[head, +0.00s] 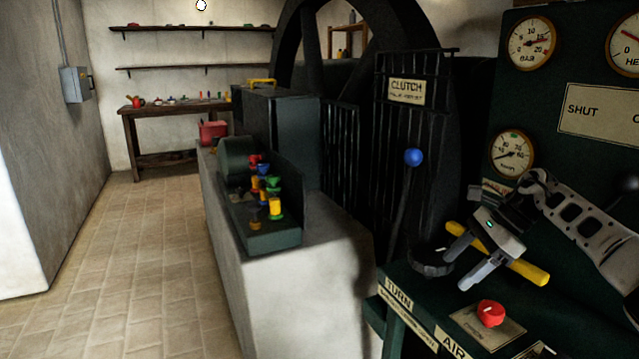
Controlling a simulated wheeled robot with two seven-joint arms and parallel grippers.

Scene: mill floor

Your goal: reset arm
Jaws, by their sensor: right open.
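My right arm comes in from the right edge of the head view. Its grey gripper (458,270) is open, with its two fingers pointing down and left over the dark green control desk (405,283). Nothing shows between the fingers. A yellow bar (527,267) runs behind the gripper, its middle hidden by the gripper body; I cannot tell whether they touch. A black round part (430,266) sits just left of the fingertips. A red knob (491,313) is on the desk below and right of the fingers. My left gripper is not in view.
A clutch lever with a blue ball (414,157) stands left of the gripper, before a barred guard and large wheel. A gauge panel (575,130) rises behind my arm. A pale plinth (300,285) carries a machine with coloured parts. The tiled floor (150,270) at left is clear.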

